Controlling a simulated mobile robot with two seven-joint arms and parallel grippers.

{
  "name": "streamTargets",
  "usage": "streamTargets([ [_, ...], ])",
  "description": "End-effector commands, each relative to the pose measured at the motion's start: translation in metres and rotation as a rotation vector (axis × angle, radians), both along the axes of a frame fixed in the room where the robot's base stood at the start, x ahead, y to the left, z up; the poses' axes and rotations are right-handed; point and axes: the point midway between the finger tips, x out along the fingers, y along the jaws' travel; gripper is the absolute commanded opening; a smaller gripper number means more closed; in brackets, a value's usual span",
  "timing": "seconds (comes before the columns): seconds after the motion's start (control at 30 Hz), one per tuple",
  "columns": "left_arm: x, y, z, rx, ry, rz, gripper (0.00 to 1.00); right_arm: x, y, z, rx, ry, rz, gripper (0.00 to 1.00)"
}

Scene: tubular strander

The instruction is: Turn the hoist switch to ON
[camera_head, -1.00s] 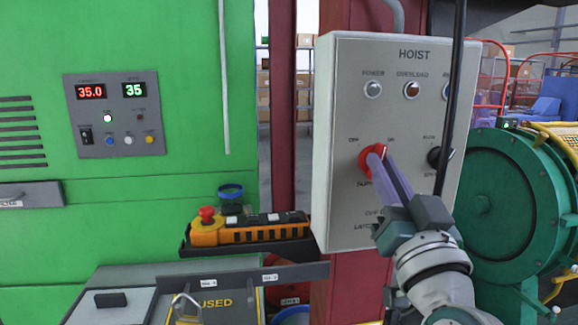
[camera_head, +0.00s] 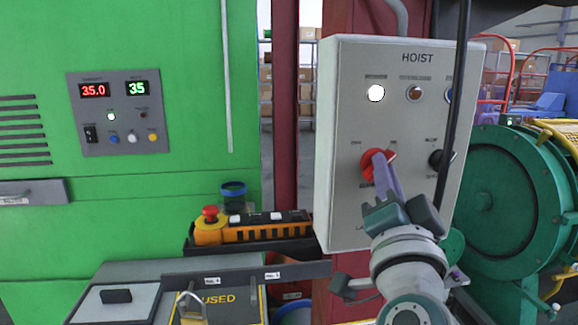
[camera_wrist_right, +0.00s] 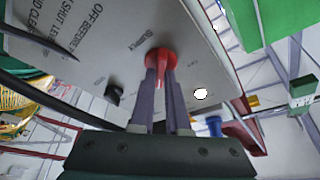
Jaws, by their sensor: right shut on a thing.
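The hoist panel (camera_head: 340,120) is a pale grey box on a dark red column, labelled HOIST. Its red rotary switch (camera_head: 369,164) sits at mid height; it also shows in the right wrist view (camera_wrist_right: 160,60). My right gripper (camera_head: 382,160) reaches up from below, its two fingers shut on the red switch handle. In the right wrist view the fingers (camera_wrist_right: 160,85) lie on either side of the handle. The power lamp (camera_head: 376,93) glows white. The overload lamp (camera_head: 414,93) is unlit. My left gripper is not in view.
A black knob (camera_head: 438,159) is right of the red switch, and a black cable (camera_head: 456,110) hangs in front of the panel. A yellow-orange pendant (camera_head: 262,229) lies on a shelf at left. A green drum machine (camera_head: 510,190) stands close at right.

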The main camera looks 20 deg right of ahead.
Motion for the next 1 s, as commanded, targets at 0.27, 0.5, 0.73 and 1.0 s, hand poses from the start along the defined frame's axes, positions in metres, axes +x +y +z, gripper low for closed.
streamTargets([
  [0.27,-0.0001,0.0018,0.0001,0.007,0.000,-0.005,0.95,0.0002,0.0001,-0.0004,0.011,-0.002,0.001,0.00],
  [0.5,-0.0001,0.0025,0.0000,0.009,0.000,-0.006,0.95,0.0001,0.0000,-0.0003,0.011,-0.002,0.001,0.23],
  [0.73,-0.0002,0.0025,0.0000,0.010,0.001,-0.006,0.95,0.0000,0.0000,-0.0001,0.009,-0.003,0.000,0.44],
  [1.0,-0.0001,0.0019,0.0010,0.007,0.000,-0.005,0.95,-0.0029,0.0018,-0.0009,0.008,-0.002,0.001,0.44],
])
